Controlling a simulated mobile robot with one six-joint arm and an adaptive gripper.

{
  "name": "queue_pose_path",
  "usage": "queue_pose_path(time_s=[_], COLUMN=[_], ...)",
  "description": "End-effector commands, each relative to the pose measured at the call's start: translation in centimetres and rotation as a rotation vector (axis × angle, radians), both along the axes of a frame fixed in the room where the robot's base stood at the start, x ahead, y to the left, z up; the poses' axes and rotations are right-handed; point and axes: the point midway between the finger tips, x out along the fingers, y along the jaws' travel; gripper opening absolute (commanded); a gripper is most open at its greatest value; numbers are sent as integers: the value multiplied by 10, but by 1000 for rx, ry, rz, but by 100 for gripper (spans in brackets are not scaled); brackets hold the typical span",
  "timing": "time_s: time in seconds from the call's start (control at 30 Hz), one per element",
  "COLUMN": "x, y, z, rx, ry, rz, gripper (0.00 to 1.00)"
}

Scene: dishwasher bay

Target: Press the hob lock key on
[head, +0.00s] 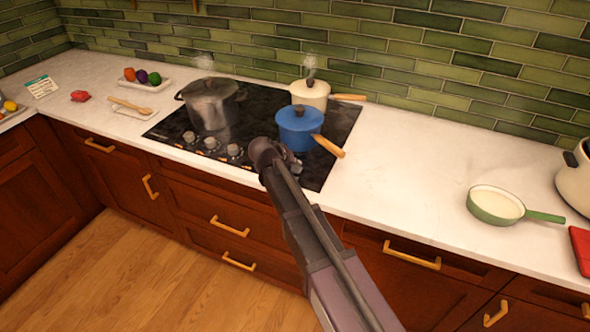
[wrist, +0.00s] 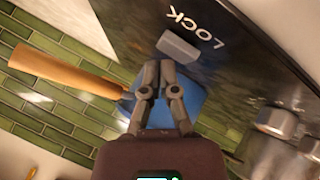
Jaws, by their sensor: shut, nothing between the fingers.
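The hob lock key (wrist: 178,47) is a small grey block beside the white word LOCK on the black hob (wrist: 235,45). It shows in the wrist view, just beyond my fingertips; in the head view I cannot make it out behind my arm. My gripper (wrist: 160,70) is shut and empty, with its fingertips together close to the key. I cannot tell whether they touch it. In the head view my gripper (head: 264,150) is over the front of the hob (head: 335,135), left of the blue pan.
A blue lidded pan (head: 298,126) stands close by, its wooden handle (head: 329,146) pointing front right. Several control knobs (head: 211,142) sit left of my gripper. A steaming grey pot (head: 210,103) and cream pot (head: 309,94) stand behind.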

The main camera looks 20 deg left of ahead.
Motion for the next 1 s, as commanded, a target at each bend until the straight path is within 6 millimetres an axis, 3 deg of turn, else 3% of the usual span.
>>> queue_pose_path(time_s=[1.0], x=[1], y=[-1], z=[-9], rx=[0], ry=[0], rz=[-2], gripper=[0])
